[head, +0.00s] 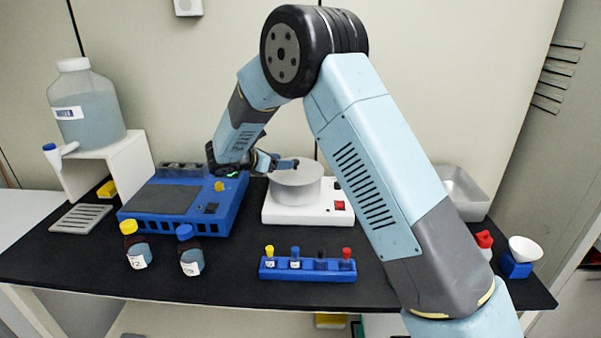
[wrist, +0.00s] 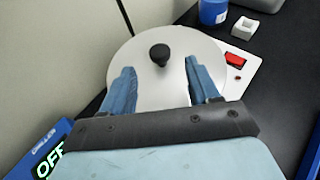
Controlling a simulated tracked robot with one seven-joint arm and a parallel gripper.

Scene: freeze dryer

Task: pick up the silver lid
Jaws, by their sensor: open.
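The silver lid (wrist: 150,62) is a round pale disc with a dark knob (wrist: 159,54) at its middle. It lies on top of a round silver vessel (head: 297,188) on a white device with a red switch. My gripper (wrist: 160,75) is open, with its two blue fingers apart over the near part of the lid and the knob beyond, between their lines. In the head view my gripper (head: 288,164) is at the vessel's top left. My fingers hide part of the lid there, and whether they touch it I cannot tell.
A blue device (head: 185,205) stands to the left. A blue rack (head: 307,268) with several coloured-cap vials is in front, beside two capped bottles (head: 190,255). A metal bin (head: 465,190) stands at the right. The black table between rack and white device is clear.

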